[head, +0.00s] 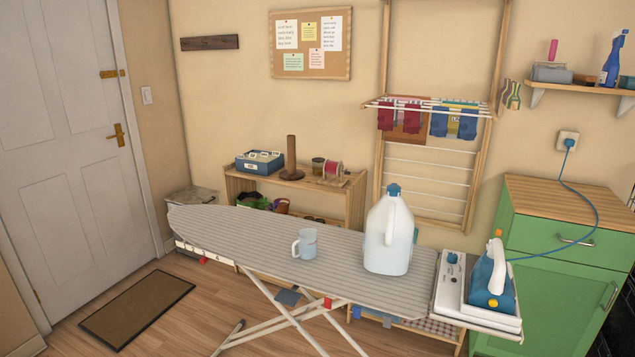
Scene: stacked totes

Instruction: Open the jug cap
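A large translucent white jug (388,238) stands upright on the right part of a grey striped ironing board (240,235). Neither of my grippers shows in the head view.
A light blue mug (306,243) stands on the board left of the jug. An iron (488,275) with a blue cord rests on the white stand at the board's right end. A green cabinet (560,260) is on the right, a low wooden shelf (232,185) behind. The board's left part is clear.

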